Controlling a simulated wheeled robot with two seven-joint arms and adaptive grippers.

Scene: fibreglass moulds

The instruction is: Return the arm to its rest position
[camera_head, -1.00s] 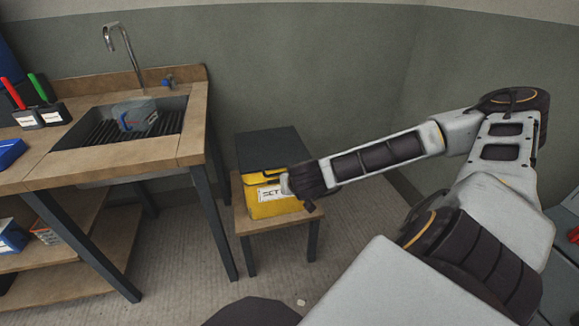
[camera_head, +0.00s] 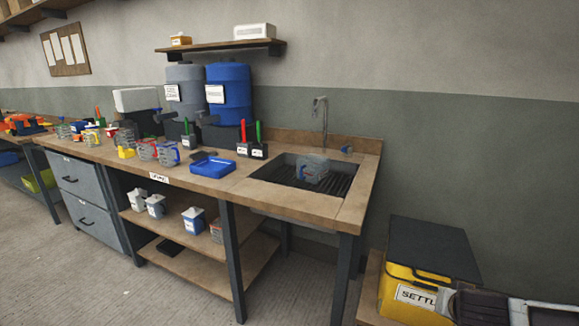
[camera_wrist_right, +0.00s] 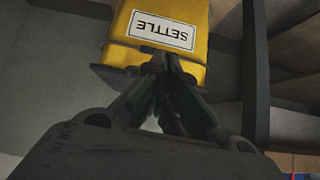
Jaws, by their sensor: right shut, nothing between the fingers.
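My right arm (camera_head: 510,307) enters the head view at the lower right, mostly cut off by the frame. Its hand end lies in front of a yellow box (camera_head: 394,302) with a dark lid and a "SETTL..." label. In the right wrist view my right gripper (camera_wrist_right: 165,66) has its fingertips together with nothing between them. The yellow box (camera_wrist_right: 200,75) is just beyond the fingertips, its "SETTLE" label upside down. I cannot tell whether the fingers touch it. My left gripper is in neither view.
The box stands on a low wooden stool (camera_head: 371,290). To the left is a wooden workbench (camera_head: 275,199) with a sink (camera_head: 345,182) holding a clear jug (camera_head: 312,168). A blue tray (camera_head: 212,168), blue and grey drums (camera_head: 228,95) stand on it. Floor in front is clear.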

